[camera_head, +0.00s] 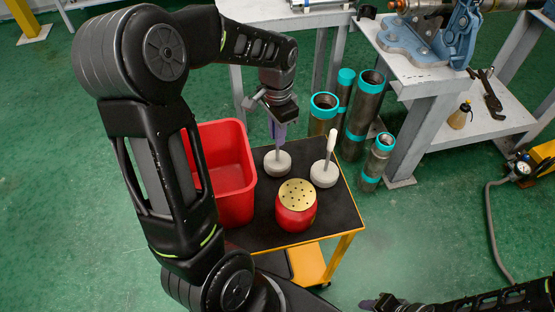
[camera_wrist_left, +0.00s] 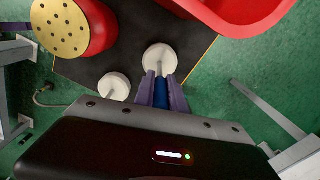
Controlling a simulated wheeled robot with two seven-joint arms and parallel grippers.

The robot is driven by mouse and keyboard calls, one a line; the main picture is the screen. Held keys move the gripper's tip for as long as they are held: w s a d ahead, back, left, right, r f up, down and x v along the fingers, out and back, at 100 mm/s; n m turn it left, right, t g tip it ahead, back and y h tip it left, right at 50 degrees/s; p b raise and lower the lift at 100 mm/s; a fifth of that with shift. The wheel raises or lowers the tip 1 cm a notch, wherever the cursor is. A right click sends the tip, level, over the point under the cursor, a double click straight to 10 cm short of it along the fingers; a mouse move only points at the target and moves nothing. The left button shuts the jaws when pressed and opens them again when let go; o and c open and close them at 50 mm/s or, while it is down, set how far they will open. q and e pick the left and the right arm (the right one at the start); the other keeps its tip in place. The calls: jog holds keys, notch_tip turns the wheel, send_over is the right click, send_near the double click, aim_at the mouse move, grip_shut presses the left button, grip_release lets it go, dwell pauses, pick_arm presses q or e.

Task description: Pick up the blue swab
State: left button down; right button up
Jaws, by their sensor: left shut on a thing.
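The blue swab has a round pale grey head (camera_head: 277,164) on a thin shaft. Its blue handle (camera_wrist_left: 161,92) shows between the purple fingers in the left wrist view. My left gripper (camera_head: 278,132) points down and is shut on that handle, hiding most of it in the head view. The head is at or close to the black table top (camera_head: 258,230); I cannot tell whether it touches. A second swab with a white handle (camera_head: 331,141) stands upright just to the right. My right gripper (camera_head: 383,303) shows only partly at the bottom edge, its fingers unclear.
A red bin (camera_head: 229,165) stands left of the swabs. A red pot with a perforated gold lid (camera_head: 297,194) stands in front. Several pipes with teal ends (camera_head: 366,105) stand on the floor behind. A grey workbench (camera_head: 425,80) with a blue vise (camera_head: 462,35) is at the back right.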

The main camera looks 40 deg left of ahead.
pick_arm(q)
notch_tip(320, 180, up, 10)
jog(key=shift+r, duration=0.1)
dwell(0.5)
dwell(1.8)
